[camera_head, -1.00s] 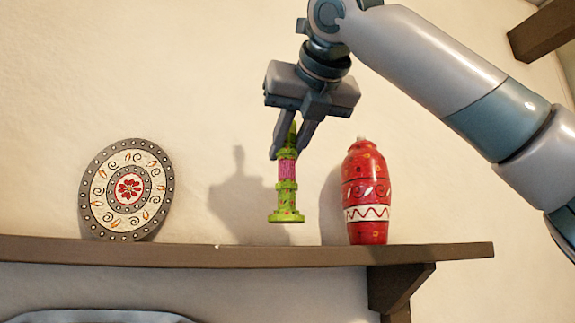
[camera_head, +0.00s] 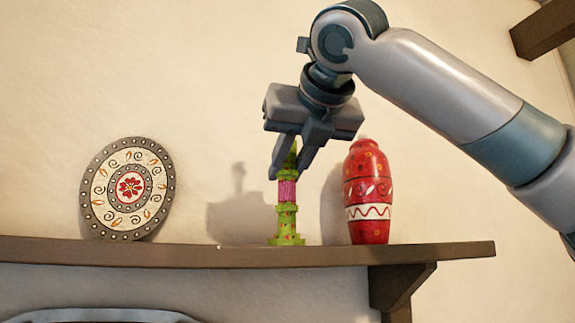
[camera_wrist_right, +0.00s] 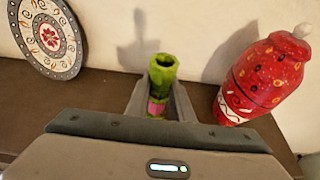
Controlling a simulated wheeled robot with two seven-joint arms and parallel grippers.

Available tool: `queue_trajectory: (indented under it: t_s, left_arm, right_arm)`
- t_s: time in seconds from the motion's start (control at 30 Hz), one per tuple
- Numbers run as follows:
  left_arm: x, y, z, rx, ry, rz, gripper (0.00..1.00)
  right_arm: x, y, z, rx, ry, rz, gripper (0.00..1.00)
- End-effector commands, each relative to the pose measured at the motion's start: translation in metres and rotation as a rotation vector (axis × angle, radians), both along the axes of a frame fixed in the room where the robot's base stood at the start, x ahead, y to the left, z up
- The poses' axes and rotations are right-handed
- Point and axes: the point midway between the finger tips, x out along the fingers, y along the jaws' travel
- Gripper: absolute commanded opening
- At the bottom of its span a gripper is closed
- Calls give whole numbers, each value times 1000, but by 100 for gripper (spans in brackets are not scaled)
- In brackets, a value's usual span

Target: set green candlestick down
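The green candlestick (camera_head: 287,218) with a pink middle band stands upright, its base at the level of the wall shelf's top (camera_head: 190,254). My right gripper (camera_head: 290,172) comes down from above, with its fingers on either side of the candlestick's upper part. In the right wrist view the candlestick's green top (camera_wrist_right: 163,70) shows between the two fingers (camera_wrist_right: 161,102), which look closed on it. Whether the base bears fully on the shelf is hard to tell. My left gripper is not in view.
A red patterned vase (camera_head: 367,195) stands on the shelf just right of the candlestick, with a small gap. A round decorated plate (camera_head: 128,190) leans on the wall at the left. The shelf between plate and candlestick is clear. A wooden beam (camera_head: 545,30) is at the upper right.

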Motion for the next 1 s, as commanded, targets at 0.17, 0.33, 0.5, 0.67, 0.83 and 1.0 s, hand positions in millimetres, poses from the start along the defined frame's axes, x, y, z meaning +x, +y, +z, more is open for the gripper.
queue_trajectory:
  t_s: [0.17, 0.33, 0.5, 0.67, 0.83, 1.0]
  left_arm:
    - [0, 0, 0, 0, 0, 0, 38]
    - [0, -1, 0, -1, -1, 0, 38]
    - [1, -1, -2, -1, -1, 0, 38]
    - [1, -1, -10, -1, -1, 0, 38]
    - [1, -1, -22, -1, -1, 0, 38]
    - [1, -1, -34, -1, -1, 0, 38]
  right_arm:
    - [0, 0, 0, 0, 0, 0, 38]
    - [0, 0, 0, 0, 0, 0, 38]
    - [-2, -1, 3, -1, -1, 0, 38]
    - [-15, -5, 7, 1, -2, 1, 38]
    - [-39, -12, 16, 1, -3, 0, 38]
    - [-66, -20, 28, 1, -3, 1, 38]
